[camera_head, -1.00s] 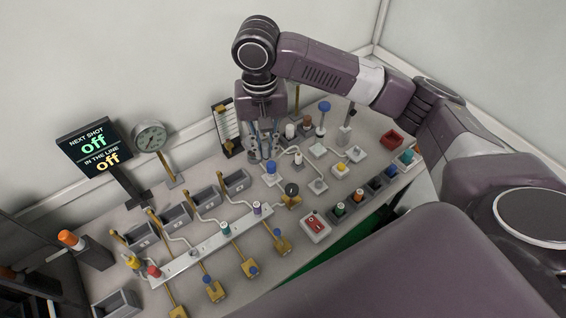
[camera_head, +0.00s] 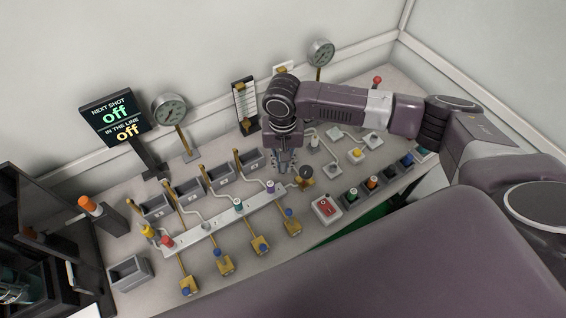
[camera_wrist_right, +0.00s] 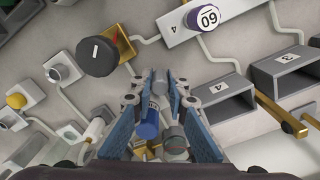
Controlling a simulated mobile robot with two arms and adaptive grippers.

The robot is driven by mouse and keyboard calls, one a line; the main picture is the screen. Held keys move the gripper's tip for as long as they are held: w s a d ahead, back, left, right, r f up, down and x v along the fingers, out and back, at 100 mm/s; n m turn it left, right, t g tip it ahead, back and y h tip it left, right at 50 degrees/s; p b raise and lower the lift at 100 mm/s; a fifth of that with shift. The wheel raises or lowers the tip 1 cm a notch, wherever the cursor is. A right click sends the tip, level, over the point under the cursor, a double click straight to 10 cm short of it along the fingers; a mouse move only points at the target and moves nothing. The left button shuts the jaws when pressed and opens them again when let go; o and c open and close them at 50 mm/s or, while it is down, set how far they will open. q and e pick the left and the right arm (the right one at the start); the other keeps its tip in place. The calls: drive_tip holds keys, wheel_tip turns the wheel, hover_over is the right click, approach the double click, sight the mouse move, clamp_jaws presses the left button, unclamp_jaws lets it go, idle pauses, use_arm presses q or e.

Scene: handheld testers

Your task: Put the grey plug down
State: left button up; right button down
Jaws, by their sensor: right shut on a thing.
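The right gripper (camera_head: 284,170) reaches down over the bench, just behind the right end of the white manifold bar (camera_head: 215,228). A blue cylinder (camera_wrist_right: 148,124) and a grey round cap (camera_wrist_right: 175,142) show between the fingers, nearer the wrist. The left gripper is not in view.
Grey open bins (camera_head: 221,176) stand in a row behind the bar; bin 4 (camera_wrist_right: 228,110) is close to the gripper. A black knob (camera_head: 306,172) and purple plug (camera_head: 270,187) are close too. A red switch (camera_head: 326,207) stands in front.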

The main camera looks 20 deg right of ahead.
drive_tip(key=c, duration=1.9)
unclamp_jaws()
drive_tip(key=shift+f, duration=0.1)
